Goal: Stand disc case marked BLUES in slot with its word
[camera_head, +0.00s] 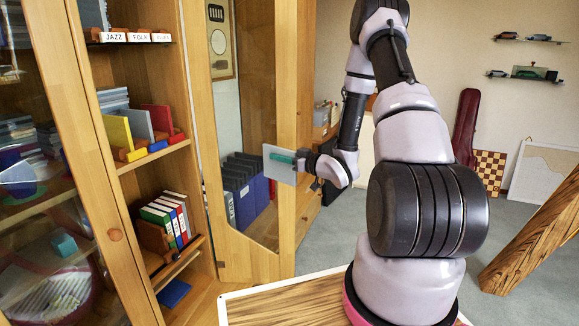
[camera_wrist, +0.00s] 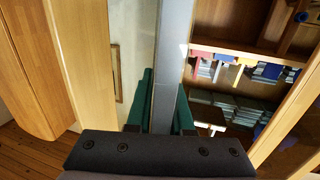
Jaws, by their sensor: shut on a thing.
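My gripper (camera_head: 283,158) is shut on a thin pale grey disc case (camera_head: 284,176), held in the air before the cabinet's open glass door. In the wrist view the case (camera_wrist: 173,50) shows edge-on between the teal fingers of my gripper (camera_wrist: 166,100). No word on the case can be read. On the upper left shelf are labels JAZZ (camera_head: 113,37), FOLK (camera_head: 139,37) and a smaller third one (camera_head: 161,37) that seems to read BLUES. The slots behind the labels are mostly hidden. The case is apart from the shelf, to its right and lower.
A middle shelf holds yellow, grey and red upright items (camera_head: 137,125); a lower shelf holds books (camera_head: 168,218). The glass door (camera_head: 240,110) stands near the case, with blue binders (camera_head: 245,190) seen there. A slanted timber beam (camera_head: 530,240) is at right.

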